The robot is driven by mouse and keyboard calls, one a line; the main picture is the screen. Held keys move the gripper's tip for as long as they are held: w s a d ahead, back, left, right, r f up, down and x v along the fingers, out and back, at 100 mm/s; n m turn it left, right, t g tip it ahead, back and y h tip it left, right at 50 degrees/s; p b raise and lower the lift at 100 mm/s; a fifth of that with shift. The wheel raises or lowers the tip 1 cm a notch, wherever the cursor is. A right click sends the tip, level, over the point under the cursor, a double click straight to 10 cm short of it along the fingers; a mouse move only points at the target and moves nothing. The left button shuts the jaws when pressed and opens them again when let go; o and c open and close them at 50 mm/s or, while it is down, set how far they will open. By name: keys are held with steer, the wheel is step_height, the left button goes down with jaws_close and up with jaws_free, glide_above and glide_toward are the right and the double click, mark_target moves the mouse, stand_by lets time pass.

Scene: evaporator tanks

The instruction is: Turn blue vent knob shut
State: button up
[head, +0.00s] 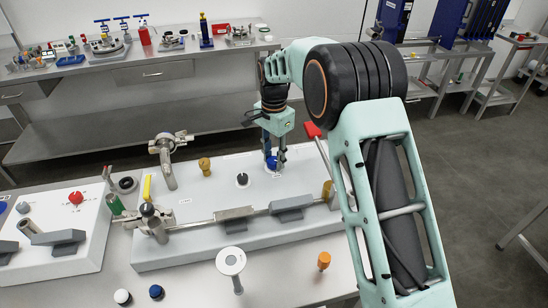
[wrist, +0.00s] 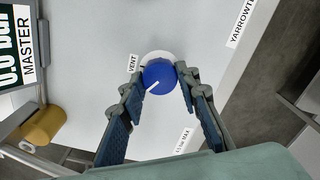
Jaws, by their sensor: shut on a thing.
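The blue vent knob (wrist: 159,77) is a round blue cap with a white pointer line, on a white ring next to a label reading VENT. In the wrist view its line points to the lower left. My gripper (wrist: 161,88) has one finger on each side of the knob and is shut on it. In the head view the knob (head: 271,163) sits on the grey-white panel (head: 215,183), under my gripper (head: 276,160), which points down and partly hides it.
A black knob (head: 242,179) and a brass fitting (head: 205,166) stand left of the blue knob. A red-handled lever (head: 313,130) rises close to its right. A metal pipe with grey blocks (head: 236,214) runs along the panel front. A cluttered bench (head: 150,60) stands behind.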

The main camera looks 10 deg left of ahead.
steer(key=n, duration=0.6)
steer(key=shift+n, duration=0.3)
steer(key=n, duration=0.6)
steer(key=shift+a, duration=0.1)
steer(key=n, duration=0.6)
steer(key=shift+n+p, duration=0.3)
steer(key=n, duration=0.5)
steer(key=shift+p, duration=0.3)
steer(key=shift+n, duration=0.3)
steer(key=o, duration=1.1)
steer(key=shift+o, duration=0.2)
steer(key=shift+r, duration=0.1)
